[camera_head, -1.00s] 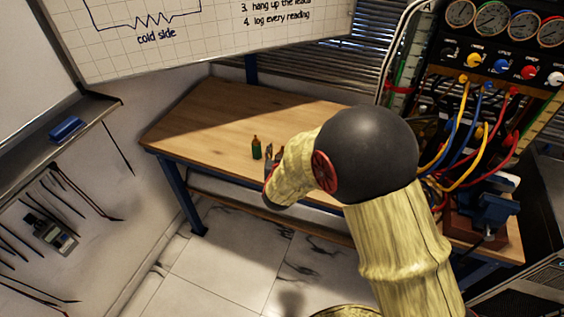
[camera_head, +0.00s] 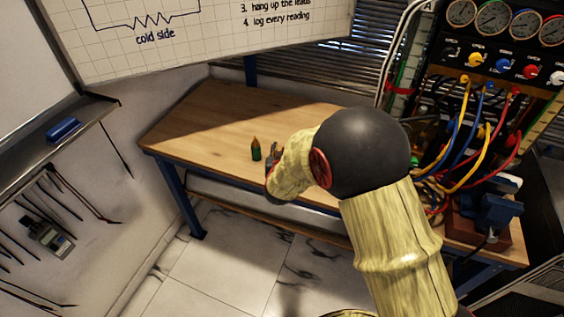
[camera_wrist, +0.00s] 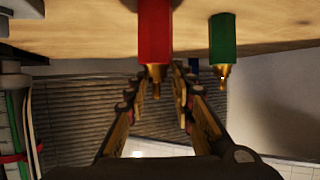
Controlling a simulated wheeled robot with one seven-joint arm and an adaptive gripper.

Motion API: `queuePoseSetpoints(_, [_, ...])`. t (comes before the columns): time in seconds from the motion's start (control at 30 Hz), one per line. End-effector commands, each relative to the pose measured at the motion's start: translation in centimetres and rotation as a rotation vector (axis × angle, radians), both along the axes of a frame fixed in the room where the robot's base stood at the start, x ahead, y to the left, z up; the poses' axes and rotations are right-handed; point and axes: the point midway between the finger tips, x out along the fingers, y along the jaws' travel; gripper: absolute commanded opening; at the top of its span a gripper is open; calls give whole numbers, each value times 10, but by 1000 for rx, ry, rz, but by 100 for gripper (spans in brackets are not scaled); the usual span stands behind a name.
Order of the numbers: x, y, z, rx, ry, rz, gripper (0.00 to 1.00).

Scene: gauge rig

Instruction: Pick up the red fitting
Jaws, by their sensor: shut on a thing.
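The red fitting (camera_wrist: 154,32) shows in the wrist view with its red body toward the bench top and its brass tip between the fingers. My gripper (camera_wrist: 163,80) is shut on it at the brass end. In the head view my gripper (camera_head: 273,156) is at the bench, and my arm hides most of it and the red fitting. The green fitting (camera_wrist: 222,38) stands beside the red one, apart from it. In the head view the green fitting (camera_head: 256,150) stands upright on the wooden bench (camera_head: 200,125), just left of my gripper.
A gauge panel (camera_head: 500,60) with coloured leads rises at the right. A blue vise (camera_head: 490,212) sits at the bench's right end. A wall shelf (camera_head: 40,155) with a blue eraser is at the left. The bench's left part is clear.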

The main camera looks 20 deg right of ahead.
Motion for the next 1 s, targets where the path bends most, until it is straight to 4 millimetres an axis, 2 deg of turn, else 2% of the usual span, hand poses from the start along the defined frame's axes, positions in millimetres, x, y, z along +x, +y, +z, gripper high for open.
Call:
queuePoseSetpoints(0.3, [-1, 0, -1, 0, 2, -1, 0])
queuePoseSetpoints(1.0, [0, 0, 0, 0, 0, -1, 0])
